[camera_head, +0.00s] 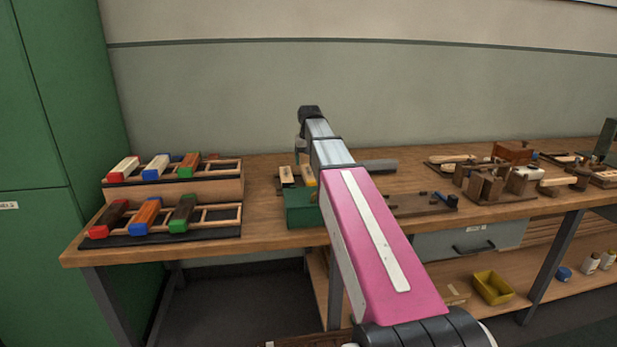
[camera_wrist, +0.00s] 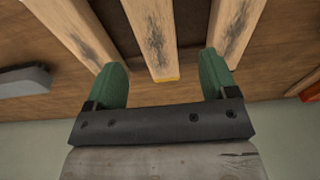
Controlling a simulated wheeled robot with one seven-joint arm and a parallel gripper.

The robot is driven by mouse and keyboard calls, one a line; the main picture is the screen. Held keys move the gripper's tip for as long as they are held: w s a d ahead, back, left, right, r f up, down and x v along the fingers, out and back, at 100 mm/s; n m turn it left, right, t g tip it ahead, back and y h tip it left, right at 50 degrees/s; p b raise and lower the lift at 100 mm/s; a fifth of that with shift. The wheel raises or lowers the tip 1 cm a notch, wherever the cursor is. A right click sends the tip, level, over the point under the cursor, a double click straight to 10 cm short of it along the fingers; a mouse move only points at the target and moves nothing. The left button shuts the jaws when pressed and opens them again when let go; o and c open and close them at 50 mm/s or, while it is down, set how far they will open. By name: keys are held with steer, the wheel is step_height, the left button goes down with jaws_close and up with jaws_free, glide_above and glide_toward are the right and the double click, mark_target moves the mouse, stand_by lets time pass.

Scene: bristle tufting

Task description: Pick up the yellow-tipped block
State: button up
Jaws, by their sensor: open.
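The yellow-tipped block is a pale, dark-streaked wooden bar with a thin yellow edge. In the wrist view the block (camera_wrist: 150,30) lies between my green fingertips, its yellow end toward the gripper's base. My gripper (camera_wrist: 160,66) is open, with space on both sides of the block; I cannot tell how far above it the fingers are. In the head view the block (camera_head: 308,176) shows at the green holder (camera_head: 303,212), partly hidden by my arm. My gripper (camera_head: 298,156) hangs above that area.
Similar wooden bars flank the block on the left (camera_wrist: 75,28) and right (camera_wrist: 236,28), close to my fingers. Racks with coloured-tipped blocks (camera_head: 152,215) stand at the bench's left. Wooden parts (camera_head: 486,186) crowd its right. A grey bar (camera_wrist: 25,80) lies nearby.

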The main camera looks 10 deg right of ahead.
mark_target(309, 172)
steer(key=shift+w+d+f, duration=0.1)
steer(key=shift+w+f, duration=0.1)
steer(key=shift+f, duration=1.4)
steer(key=shift+w+d+f, duration=0.1)
steer(key=shift+w+f, duration=0.1)
steer(key=shift+f, duration=1.35)
steer(key=c, duration=1.1)
